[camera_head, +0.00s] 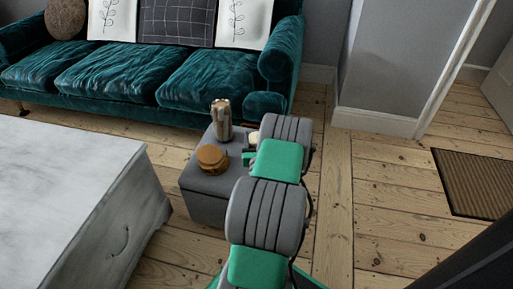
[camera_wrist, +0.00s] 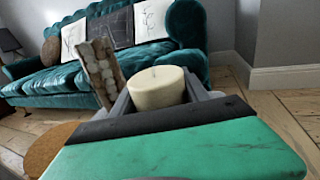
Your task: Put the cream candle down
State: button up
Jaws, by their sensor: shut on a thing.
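The cream candle (camera_wrist: 157,88) is a short, upright cylinder, held between the grey fingers of my gripper (camera_wrist: 160,102) in the wrist view. In the head view only a small part of the candle (camera_head: 253,138) shows, beside my arm, which hides most of it and the gripper. It is at the right side of a small grey box-shaped table (camera_head: 203,207). I cannot tell whether the candle's base touches the tabletop.
A tall wood-like vase (camera_head: 221,121) stands on the small table, with round brown wooden pieces (camera_head: 212,160) in front of it. A teal sofa (camera_head: 110,80) is behind. A pale marble-topped cabinet (camera_head: 60,190) is at the left.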

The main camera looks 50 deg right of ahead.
jog(key=shift+w+d+f, duration=0.15)
jog(key=shift+d+f, duration=0.25)
jog(key=shift+f, duration=0.1)
jog(key=shift+w+d+f, duration=0.15)
jog(key=shift+d+f, duration=0.2)
jog(key=shift+f, duration=0.15)
jog(key=shift+w+d+f+b, duration=0.1)
jog(key=shift+d+f+b, duration=0.05)
jog(key=shift+f+b, duration=1.45)
jog(key=o, duration=1.6)
jog(key=shift+f+p, duration=0.15)
jog(key=shift+p, duration=0.2)
jog(key=shift+c, duration=0.2)
jog(key=shift+r+p, duration=0.3)
jog(key=shift+r, duration=0.05)
jog(key=b+v, duration=0.1)
jog(key=v, duration=1.1)
jog(key=shift+f, duration=0.15)
